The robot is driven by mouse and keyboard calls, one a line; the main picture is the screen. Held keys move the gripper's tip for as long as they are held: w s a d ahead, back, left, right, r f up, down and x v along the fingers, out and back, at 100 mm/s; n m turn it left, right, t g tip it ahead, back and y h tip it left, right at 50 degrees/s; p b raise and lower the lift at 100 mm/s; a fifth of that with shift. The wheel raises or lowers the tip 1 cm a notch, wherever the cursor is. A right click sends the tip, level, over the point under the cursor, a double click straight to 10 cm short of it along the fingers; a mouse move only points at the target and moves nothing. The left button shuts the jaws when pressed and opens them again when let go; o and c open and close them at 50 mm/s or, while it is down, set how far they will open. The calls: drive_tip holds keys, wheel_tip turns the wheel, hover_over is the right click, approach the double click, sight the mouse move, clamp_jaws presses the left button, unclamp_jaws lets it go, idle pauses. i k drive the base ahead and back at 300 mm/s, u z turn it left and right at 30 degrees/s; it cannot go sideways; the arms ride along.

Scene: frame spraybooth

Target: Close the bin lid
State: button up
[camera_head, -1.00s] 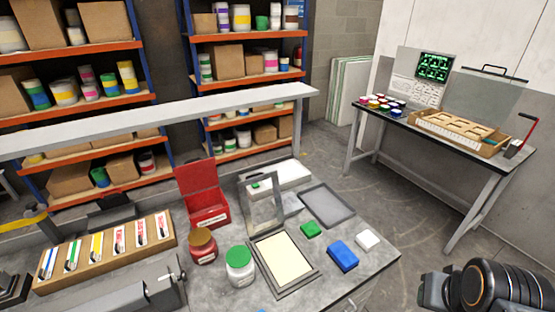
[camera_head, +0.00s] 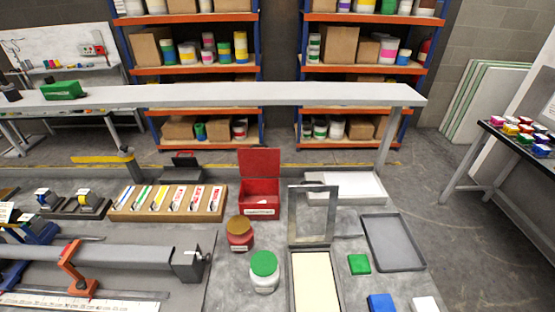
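A red bin (camera_head: 262,202) with a white label on its front stands on the grey worktable, near the middle of the view. Its red lid (camera_head: 260,163) is open and stands upright at the back of the bin. The label is too small to read, and I cannot make out what is inside. My gripper is not in view, so I cannot see where it is relative to the bin.
A jar with a brown lid (camera_head: 239,234) and a green-lidded jar (camera_head: 265,272) stand in front of the bin. A raised grey frame (camera_head: 329,217) stands close to its right. A wooden rack of cards (camera_head: 122,208) lies to its left. A long pale beam (camera_head: 275,96) runs behind.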

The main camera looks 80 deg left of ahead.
sight(265, 162)
drive_tip(key=i, duration=3.05)
drive_tip(key=u, duration=2.85)
drive_tip(key=i, duration=4.1)
drive_tip(key=u, duration=3.75)
